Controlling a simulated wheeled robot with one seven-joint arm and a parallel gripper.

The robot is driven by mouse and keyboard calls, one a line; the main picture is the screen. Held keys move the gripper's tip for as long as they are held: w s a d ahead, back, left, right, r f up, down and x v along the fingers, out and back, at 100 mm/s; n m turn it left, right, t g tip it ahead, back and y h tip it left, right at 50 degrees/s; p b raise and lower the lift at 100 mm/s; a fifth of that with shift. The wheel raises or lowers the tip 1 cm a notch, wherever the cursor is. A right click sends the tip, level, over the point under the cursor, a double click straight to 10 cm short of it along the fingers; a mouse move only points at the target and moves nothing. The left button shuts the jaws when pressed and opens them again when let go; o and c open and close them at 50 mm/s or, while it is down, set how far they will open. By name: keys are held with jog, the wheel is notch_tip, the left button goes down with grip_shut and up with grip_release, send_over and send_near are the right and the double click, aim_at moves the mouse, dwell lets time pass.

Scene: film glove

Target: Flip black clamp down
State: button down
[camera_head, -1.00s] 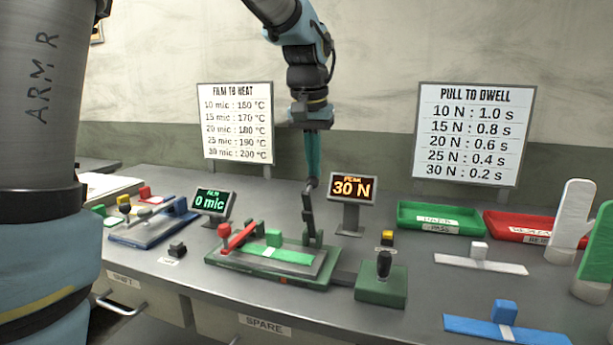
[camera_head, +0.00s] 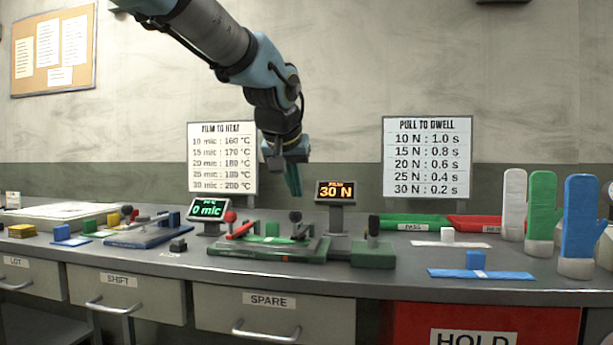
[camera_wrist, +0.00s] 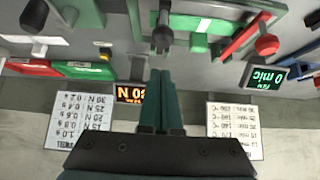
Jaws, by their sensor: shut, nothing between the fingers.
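The black clamp (camera_head: 295,217) stands at the right end of the green fixture (camera_head: 235,250). Its dark knob sits low over the fixture, at about the height of the red clamp's knob; the exact tilt of its lever is hard to tell. In the wrist view the black clamp (camera_wrist: 162,32) lies just beyond my fingertips. My gripper (camera_head: 294,193) points down above the clamp, shut and empty, with a visible gap to the knob. The wrist view shows its teal fingers (camera_wrist: 160,74) together.
The red clamp (camera_head: 242,230) is at the fixture's left end, with a green block (camera_head: 272,230) between. The 30 N display (camera_head: 336,191) stands behind and the green base with a black knob (camera_head: 373,254) to the right. Trays and upright gloves (camera_head: 541,205) are farther right.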

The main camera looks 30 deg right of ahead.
jog(key=shift+w+d, duration=0.1)
jog(key=shift+w+d+f, duration=0.25)
jog(key=shift+w+d, duration=0.15)
jog(key=shift+w, duration=0.1)
dwell(0.3)
jog(key=s+a+r+p, duration=0.2)
jog(key=s+a+r, duration=0.4)
jog(key=s, duration=0.1)
jog(key=shift+s+r+p, duration=0.2)
jog(key=shift+p, duration=0.1)
jog(key=shift+a, duration=0.1)
dwell(0.4)
